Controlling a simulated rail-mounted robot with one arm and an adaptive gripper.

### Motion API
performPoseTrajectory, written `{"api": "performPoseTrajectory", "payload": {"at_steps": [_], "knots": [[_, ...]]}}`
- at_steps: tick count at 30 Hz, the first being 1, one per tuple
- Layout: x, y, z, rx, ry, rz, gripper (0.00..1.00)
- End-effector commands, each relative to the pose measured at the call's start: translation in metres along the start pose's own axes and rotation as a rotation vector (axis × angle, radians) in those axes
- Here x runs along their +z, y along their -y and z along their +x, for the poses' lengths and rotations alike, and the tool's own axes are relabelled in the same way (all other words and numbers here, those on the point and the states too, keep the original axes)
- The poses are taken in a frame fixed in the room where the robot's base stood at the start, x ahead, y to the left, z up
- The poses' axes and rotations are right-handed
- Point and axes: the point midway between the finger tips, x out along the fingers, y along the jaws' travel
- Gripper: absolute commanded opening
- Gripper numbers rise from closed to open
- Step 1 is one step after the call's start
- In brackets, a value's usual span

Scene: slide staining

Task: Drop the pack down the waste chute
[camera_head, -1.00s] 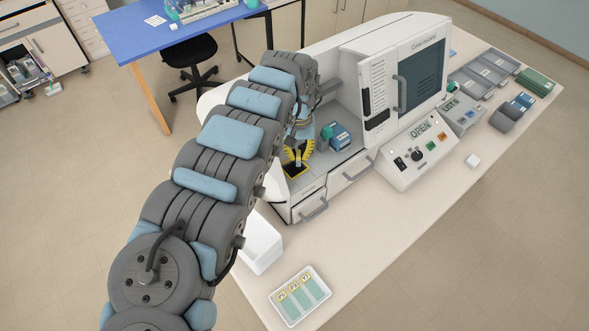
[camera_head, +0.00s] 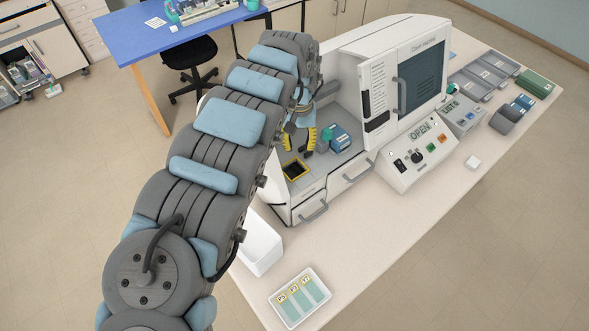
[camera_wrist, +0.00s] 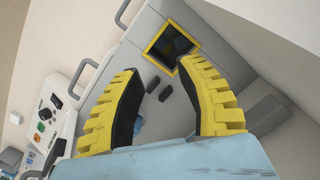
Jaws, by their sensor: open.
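The waste chute (camera_head: 295,170) is a dark square opening with a yellow rim in the grey deck, left of the white machine's door. It also shows in the wrist view (camera_wrist: 172,41), and nothing can be made out inside it. The wrist view shows the spread fingers too (camera_wrist: 160,72). A blue box with a white label (camera_head: 341,138) stands on the deck right of my gripper. I cannot tell whether it is the pack; no other pack shows.
A teal-topped item (camera_head: 327,134) is beside the blue box. The control panel (camera_head: 418,150) reads OPEN. A white bin (camera_head: 262,250) and a slide tray (camera_head: 300,298) are in front. Two small dark shapes (camera_wrist: 158,89) lie between the fingers and chute in the wrist view, unclear.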

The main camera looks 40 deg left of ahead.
Motion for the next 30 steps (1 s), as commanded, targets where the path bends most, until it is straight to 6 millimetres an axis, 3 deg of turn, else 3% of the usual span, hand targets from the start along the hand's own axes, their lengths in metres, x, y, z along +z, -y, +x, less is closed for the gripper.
{"api": "performPoseTrajectory", "payload": {"at_steps": [6,12,18,30], "knots": [[0.000,0.000,-0.041,-0.002,0.000,0.001,0.37],[0.000,-0.001,-0.065,0.000,-0.001,0.001,0.37],[0.000,0.000,-0.074,-0.001,0.001,0.001,0.37],[0.000,0.000,-0.074,-0.001,0.001,0.000,0.37]]}}
